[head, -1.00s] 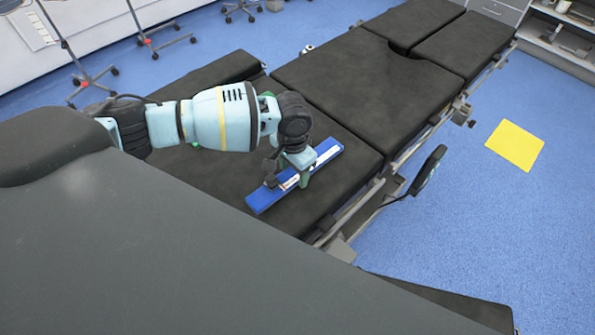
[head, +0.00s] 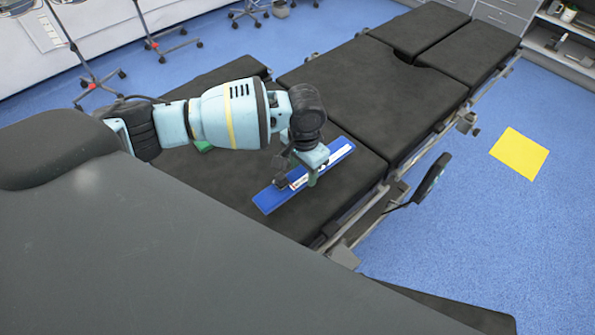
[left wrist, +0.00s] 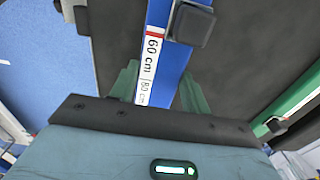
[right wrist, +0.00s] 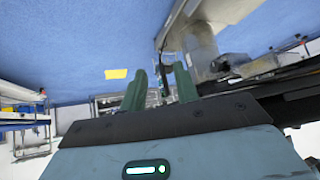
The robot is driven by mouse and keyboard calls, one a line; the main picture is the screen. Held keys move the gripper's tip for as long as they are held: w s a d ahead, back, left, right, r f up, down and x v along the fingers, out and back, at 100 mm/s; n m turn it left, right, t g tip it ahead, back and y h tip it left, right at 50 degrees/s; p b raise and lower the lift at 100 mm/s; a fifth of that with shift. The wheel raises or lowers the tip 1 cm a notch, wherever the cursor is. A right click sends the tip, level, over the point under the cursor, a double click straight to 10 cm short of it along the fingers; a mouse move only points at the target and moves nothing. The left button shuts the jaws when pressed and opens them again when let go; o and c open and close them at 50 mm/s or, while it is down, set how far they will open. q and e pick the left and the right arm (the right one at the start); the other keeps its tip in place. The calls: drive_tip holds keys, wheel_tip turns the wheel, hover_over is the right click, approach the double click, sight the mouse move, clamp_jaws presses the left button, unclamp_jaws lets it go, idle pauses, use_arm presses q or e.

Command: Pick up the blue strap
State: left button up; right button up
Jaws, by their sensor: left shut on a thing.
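The blue strap (head: 273,199) is a long flat blue bar with a white label, at the near part of the black operating table (head: 335,200). My left gripper (head: 303,178) is over its middle and shut on it, one finger on each side. In the left wrist view the strap (left wrist: 178,62) runs between the two green fingers (left wrist: 158,92), with "60 cm" on its label. A dark square block (left wrist: 192,24) shows on the strap. I cannot tell clearly how far it is above the pad. My right gripper (right wrist: 159,88) is open and empty, in the right wrist view only.
A green object (head: 203,146) lies partly hidden behind my left arm. Metal rails and a dark hanging paddle (head: 431,178) line the table's right side. A yellow square (head: 518,153) lies on the open blue floor. Wheeled stands (head: 165,40) stand at the back left.

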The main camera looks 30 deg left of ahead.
use_arm(q)
drive_tip(key=s+d+r, duration=0.1)
drive_tip(key=d, duration=1.3)
drive_tip(key=shift+s+d+b, duration=0.2)
drive_tip(key=shift+s+b, duration=0.15)
drive_tip(key=shift+s, duration=0.05)
use_arm(e)
drive_tip(key=shift+s+a+f, duration=0.1)
drive_tip(key=shift+s+f, duration=0.3)
drive_tip(key=shift+f, duration=0.15)
